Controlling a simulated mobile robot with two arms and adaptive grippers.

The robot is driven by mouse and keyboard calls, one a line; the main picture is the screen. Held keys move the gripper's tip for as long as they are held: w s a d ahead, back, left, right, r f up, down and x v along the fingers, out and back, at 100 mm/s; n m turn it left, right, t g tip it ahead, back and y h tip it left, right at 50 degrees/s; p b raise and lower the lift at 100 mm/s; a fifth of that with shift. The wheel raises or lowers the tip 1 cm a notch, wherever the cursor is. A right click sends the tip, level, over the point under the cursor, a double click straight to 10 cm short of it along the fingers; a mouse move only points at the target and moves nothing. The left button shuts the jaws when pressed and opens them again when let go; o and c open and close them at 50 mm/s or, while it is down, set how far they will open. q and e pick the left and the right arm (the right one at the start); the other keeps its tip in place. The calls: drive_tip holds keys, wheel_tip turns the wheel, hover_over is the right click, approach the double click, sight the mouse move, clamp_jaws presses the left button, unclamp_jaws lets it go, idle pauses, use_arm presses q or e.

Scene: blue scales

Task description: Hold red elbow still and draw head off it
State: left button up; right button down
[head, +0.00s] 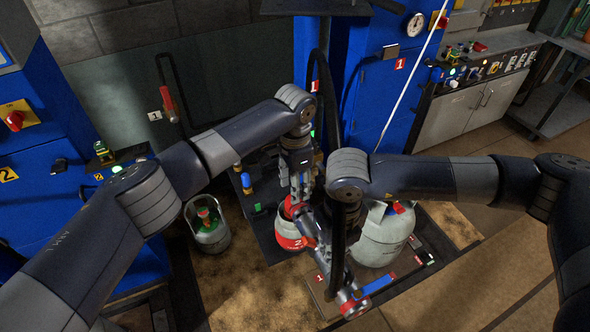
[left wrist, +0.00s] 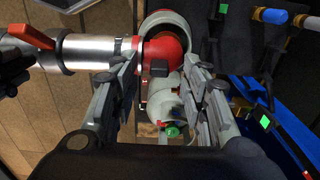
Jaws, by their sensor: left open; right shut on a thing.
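The red elbow (left wrist: 167,58) shows in the left wrist view, between and beyond my left gripper's fingers (left wrist: 160,92). These are spread apart, with no clear contact on the elbow. In the head view the elbow (head: 292,208) is partly hidden below my left gripper (head: 300,192). The head (left wrist: 92,50) is a silver tube with a red lever (left wrist: 30,32). Its red-collared end meets the elbow; I see no gap. My right gripper (left wrist: 14,66) is shut on the far end of the head. In the head view its fingers are mostly hidden by dark parts.
A grey-white tank (head: 382,238) stands right of the work spot. A black hose hangs near my arms. Blue cabinets (head: 385,95) stand behind. Floor at front left is clear.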

sight(288, 206)
use_arm(q)
drive_tip(key=shift+f, duration=1.1)
clamp_jaws()
use_arm(e)
drive_tip(key=shift+s, duration=0.1)
idle(0.4)
use_arm(q)
drive_tip(key=shift+w+a, duration=0.1)
use_arm(e)
drive_tip(key=shift+s+d, duration=0.15)
drive_tip(key=shift+s, duration=0.15)
drive_tip(key=shift+s+d, duration=0.4)
drive_tip(key=shift+s, duration=0.65)
drive_tip(key=shift+s+d, duration=0.35)
drive_tip(key=shift+s, duration=0.7)
drive_tip(key=shift+s+d, duration=0.4)
drive_tip(key=shift+s, duration=0.65)
drive_tip(key=shift+r, duration=0.15)
